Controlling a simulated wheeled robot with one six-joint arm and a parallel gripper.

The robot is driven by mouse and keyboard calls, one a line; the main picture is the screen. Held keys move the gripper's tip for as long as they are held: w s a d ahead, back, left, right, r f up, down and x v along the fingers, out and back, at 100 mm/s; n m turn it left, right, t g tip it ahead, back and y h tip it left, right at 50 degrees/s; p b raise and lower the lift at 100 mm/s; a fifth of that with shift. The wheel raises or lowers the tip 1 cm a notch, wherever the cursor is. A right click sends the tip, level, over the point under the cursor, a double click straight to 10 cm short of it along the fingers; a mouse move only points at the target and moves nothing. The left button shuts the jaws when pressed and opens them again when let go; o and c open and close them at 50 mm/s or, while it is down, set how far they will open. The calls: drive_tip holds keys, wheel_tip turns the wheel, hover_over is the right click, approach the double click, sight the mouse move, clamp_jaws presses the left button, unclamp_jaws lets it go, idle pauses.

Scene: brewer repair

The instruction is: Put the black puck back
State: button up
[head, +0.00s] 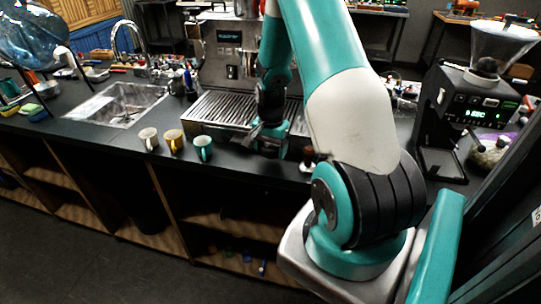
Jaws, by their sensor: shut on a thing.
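My gripper (268,142) is low over the black counter (225,163), in front of the espresso machine (226,62). It is shut on a small dark thing whose shape is mostly hidden by the gripper and by shadow. I cannot tell whether this is the black puck. I cannot make out a black puck anywhere else in the head view.
A grinder (470,105) is at the right. A sink (117,104) is at the left.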

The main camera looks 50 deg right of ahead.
sight(271, 165)
drive_tip(key=shift+f+p, duration=0.35)
drive_tip(key=shift+f, duration=1.55)
drive_tip(key=shift+f, duration=0.2)
drive_tip(key=o, duration=1.2)
drive_tip(key=shift+r, duration=0.15)
